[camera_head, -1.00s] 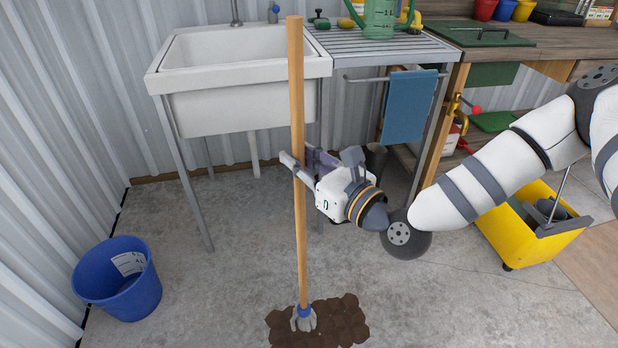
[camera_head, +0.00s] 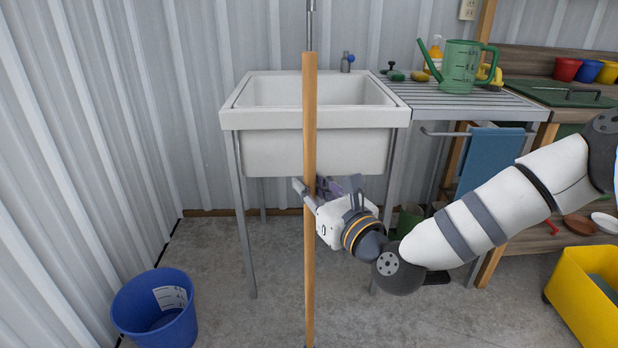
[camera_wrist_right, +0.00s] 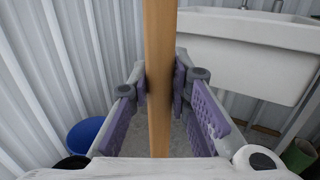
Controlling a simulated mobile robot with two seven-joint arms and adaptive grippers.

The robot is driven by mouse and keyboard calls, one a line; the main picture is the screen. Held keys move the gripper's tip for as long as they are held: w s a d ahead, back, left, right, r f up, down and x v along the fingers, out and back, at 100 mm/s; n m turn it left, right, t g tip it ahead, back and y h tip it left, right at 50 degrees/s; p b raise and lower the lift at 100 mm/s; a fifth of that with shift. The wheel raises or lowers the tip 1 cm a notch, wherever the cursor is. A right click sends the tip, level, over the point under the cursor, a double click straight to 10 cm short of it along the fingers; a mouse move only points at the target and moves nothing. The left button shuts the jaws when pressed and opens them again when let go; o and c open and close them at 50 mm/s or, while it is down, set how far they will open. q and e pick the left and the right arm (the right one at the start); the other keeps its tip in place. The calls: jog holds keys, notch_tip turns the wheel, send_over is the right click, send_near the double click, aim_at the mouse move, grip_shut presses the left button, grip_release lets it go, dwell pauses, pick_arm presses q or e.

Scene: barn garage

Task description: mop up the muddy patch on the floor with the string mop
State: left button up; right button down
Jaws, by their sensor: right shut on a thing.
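My right gripper (camera_head: 309,192) is shut on the wooden handle of the string mop (camera_head: 310,120), around its middle. The handle stands upright in front of the sink and runs out at the bottom edge of the head view. In the right wrist view the mop handle (camera_wrist_right: 159,40) passes between the purple-padded fingers of the right gripper (camera_wrist_right: 160,85). The mop's strings and the muddy patch are out of view now. My left gripper is not in view.
A white sink (camera_head: 315,150) on metal legs stands behind the mop. A blue bucket (camera_head: 155,310) is on the floor at left, by the wall. A slatted drainer (camera_head: 450,100) holds a green watering can (camera_head: 460,68). A yellow mop bucket (camera_head: 590,300) stands at right.

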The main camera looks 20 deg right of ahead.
aim_at(313, 236)
notch_tip(313, 236, down, 11)
jog(key=b, duration=0.6)
jog(key=shift+f, duration=0.15)
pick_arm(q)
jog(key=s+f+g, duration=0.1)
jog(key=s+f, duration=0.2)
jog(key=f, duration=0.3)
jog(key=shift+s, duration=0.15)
